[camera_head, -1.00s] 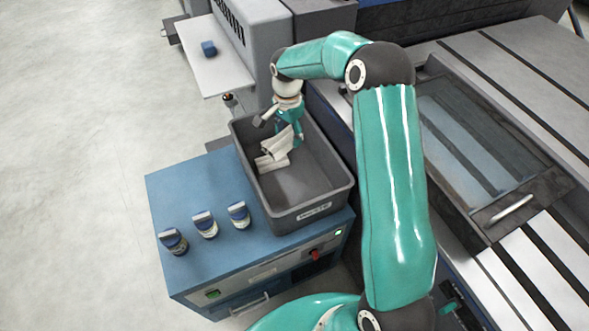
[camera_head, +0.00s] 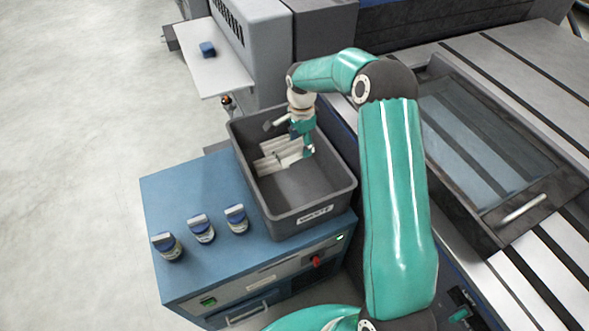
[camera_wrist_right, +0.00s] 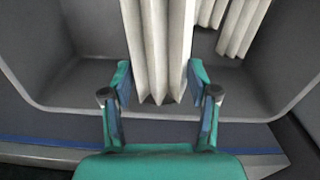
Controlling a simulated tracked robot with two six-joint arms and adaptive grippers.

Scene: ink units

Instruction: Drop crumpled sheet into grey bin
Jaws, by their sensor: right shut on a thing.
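My right gripper (camera_head: 302,148) points down inside the grey bin (camera_head: 296,213), near its far end. In the right wrist view, its two fingers (camera_wrist_right: 160,82) are shut on a crumpled white sheet with pleated folds (camera_wrist_right: 157,45). In the head view this sheet (camera_head: 290,151) shows beside the gripper, partly hidden by it. A second pleated white sheet (camera_wrist_right: 240,28) shows to the right in the wrist view, inside the bin and apart from my fingers. In the head view it appears left of the gripper (camera_head: 267,165). My left gripper is not in view.
The bin stands on a blue cabinet (camera_head: 185,185). Several blue-and-white capped containers (camera_head: 201,229) stand on the cabinet's front left. A grey machine (camera_head: 255,40) with a white shelf (camera_head: 215,75) stands behind. The front part of the bin floor is bare.

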